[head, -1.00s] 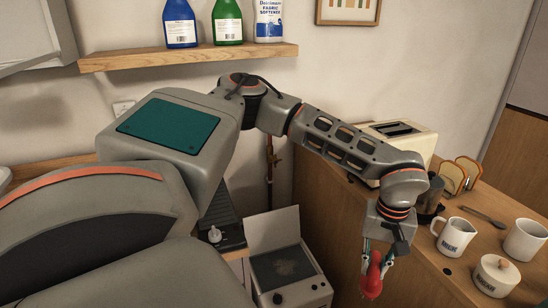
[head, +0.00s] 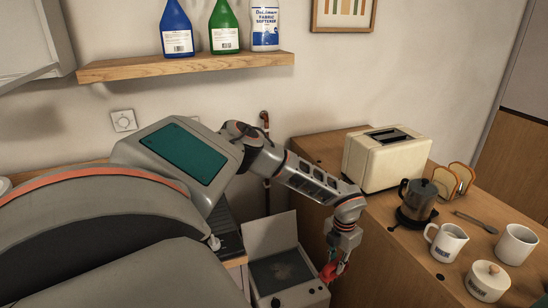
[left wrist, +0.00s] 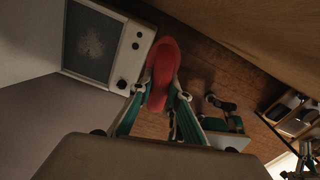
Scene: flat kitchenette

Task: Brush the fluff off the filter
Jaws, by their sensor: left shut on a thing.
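The filter is a dark framed mesh panel (head: 281,268) in the top of a pale box, with a greyish patch of fluff at its middle. In the left wrist view the filter (left wrist: 80,58) is at the upper left, with the fluff (left wrist: 91,41) showing as a pale smudge. My left gripper (head: 335,264) is shut on a red brush (head: 331,273), just right of the box in the head view. In the left wrist view the brush (left wrist: 163,62) points away from the fingers, beside the box and apart from the mesh. Its bristles are not clear.
The pale box (head: 307,293) has knobs and a raised lid (head: 270,233) behind the filter. A bottle shelf (head: 180,67) is above.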

